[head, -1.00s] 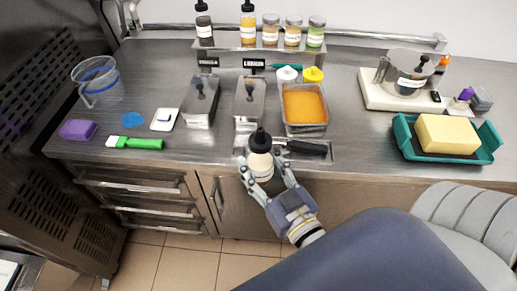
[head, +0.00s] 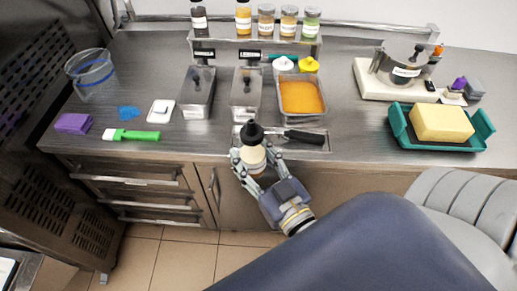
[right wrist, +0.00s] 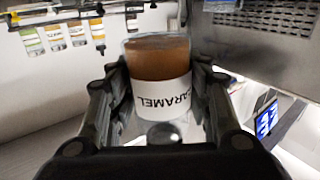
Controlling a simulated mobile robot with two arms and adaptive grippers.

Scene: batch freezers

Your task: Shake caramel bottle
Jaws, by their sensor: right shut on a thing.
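The caramel bottle (head: 253,158) has a black cap and a pale label in the head view. It is held in front of the counter's front edge. In the right wrist view the bottle (right wrist: 160,85) shows brown contents and a white label reading CARAMEL, upside down in that picture. My right gripper (head: 251,166) is shut around the bottle, with a finger on each side; its fingers also show in the right wrist view (right wrist: 163,100). My left gripper is not in view.
A black-handled tool (head: 303,137) lies on a small tray behind the bottle. Metal containers (head: 245,92), an orange-filled pan (head: 325,120) and a raised bottle shelf (head: 225,43) stand behind. A teal tray (head: 484,127) holds a yellow sponge-like block. Counter room is free right of the pan.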

